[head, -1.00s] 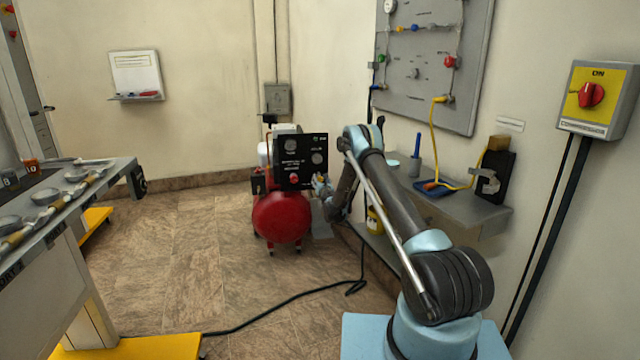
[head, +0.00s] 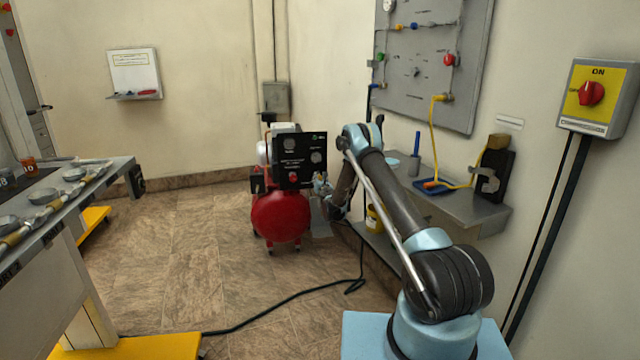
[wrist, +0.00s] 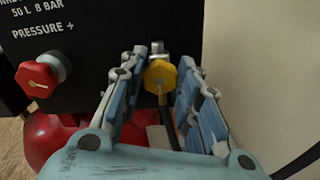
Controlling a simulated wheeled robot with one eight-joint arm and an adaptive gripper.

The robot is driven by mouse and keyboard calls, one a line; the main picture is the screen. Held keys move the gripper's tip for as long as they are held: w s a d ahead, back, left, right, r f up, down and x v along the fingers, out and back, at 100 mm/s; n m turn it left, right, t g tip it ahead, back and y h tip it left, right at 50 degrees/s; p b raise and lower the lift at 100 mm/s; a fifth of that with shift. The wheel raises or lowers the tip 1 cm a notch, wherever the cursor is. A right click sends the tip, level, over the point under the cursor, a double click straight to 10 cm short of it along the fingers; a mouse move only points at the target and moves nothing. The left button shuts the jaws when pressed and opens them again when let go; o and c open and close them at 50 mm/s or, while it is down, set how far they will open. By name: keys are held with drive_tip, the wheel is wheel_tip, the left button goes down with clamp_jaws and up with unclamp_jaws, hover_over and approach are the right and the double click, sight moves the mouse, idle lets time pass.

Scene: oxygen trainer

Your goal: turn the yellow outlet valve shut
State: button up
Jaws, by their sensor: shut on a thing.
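The yellow outlet valve (wrist: 160,77) is a small yellow knob on a metal fitting at the right edge of the compressor's black panel (wrist: 110,35), in the wrist view. My gripper (wrist: 160,82) has its two fingers on either side of the knob, shut on it. In the head view my gripper (head: 322,186) is at the right side of the compressor panel (head: 300,160), and the knob is too small to make out there. A dark hose hangs below the knob in the wrist view.
The red pressure knob (wrist: 42,78) is left of my gripper, above the red tank (head: 281,217). A grey shelf (head: 470,208) and wall panel (head: 430,60) stand at the right. A black cable (head: 290,305) crosses the floor; the floor left of the compressor is clear.

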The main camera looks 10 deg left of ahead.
drive_tip(key=m, duration=0.3)
drive_tip(key=shift+d+m, duration=0.15)
drive_tip(key=shift+m, duration=0.25)
drive_tip(key=m, duration=0.4)
drive_tip(key=shift+d+f+m, duration=0.1)
drive_tip(key=shift+m, duration=0.2)
drive_tip(key=m, duration=0.4)
drive_tip(key=shift+m, duration=0.3)
drive_tip(key=m, duration=0.4)
drive_tip(key=shift+d, duration=0.1)
drive_tip(key=m, duration=0.5)
drive_tip(key=shift+f, duration=0.1)
drive_tip(key=m, duration=0.4)
drive_tip(key=shift+a+m, duration=0.2)
drive_tip(key=shift+m, duration=0.1)
drive_tip(key=m, duration=0.8)
drive_tip(key=shift+a+m, duration=0.1)
drive_tip(key=shift+m, duration=0.2)
